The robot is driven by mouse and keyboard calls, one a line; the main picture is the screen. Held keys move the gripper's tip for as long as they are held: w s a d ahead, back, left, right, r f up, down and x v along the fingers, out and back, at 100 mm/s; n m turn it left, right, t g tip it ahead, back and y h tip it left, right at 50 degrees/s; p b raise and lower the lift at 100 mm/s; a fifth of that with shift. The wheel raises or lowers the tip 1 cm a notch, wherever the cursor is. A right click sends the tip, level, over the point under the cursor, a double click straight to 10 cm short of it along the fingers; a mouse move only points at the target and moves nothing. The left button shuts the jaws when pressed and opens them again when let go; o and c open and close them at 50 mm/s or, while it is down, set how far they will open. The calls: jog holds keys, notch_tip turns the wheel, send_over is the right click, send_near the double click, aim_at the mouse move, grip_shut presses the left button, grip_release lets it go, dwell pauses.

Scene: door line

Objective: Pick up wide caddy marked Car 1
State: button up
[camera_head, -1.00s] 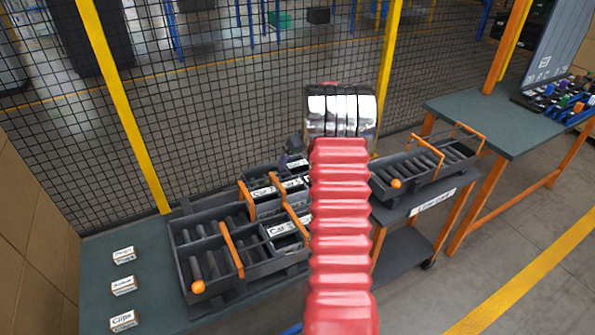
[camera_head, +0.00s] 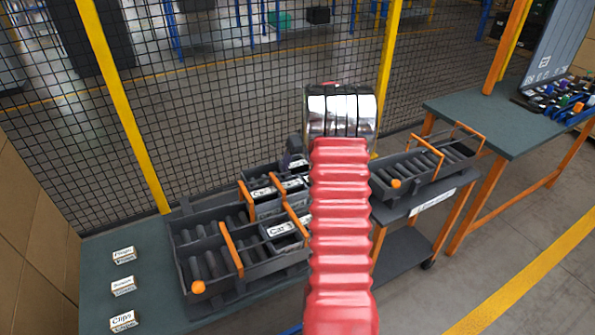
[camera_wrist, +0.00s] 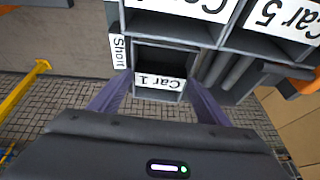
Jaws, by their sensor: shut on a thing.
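In the wrist view, a dark box with a white label reading Car 1 (camera_wrist: 160,81) is between the two purple-grey fingers of my gripper (camera_wrist: 160,92). The fingers are shut on its sides. The box shows open at the top and dark inside. In the head view my red ribbed arm hides most of the gripper; only a dark part (camera_head: 295,144) shows beside the arm. Dark caddies with white labels, one reading Car (camera_head: 281,229), stand on the left bench; which one is Car 1 cannot be told there.
A label reading Car 5 (camera_wrist: 285,18) and a Short label (camera_wrist: 118,50) are close to the held box. A dark tray with orange handles (camera_head: 219,250) stands on the left bench (camera_head: 160,310). Another tray (camera_head: 425,168) is on a cart at right. Mesh fence stands behind.

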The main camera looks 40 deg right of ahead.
jog(key=c, duration=0.5)
jog(key=shift+o, duration=0.2)
notch_tip(320, 180, up, 10)
dwell(0.4)
jog(key=shift+r, duration=0.1)
dwell(0.4)
notch_tip(320, 180, up, 5)
send_over(299, 165)
jog(key=shift+w, duration=0.1)
dwell(0.6)
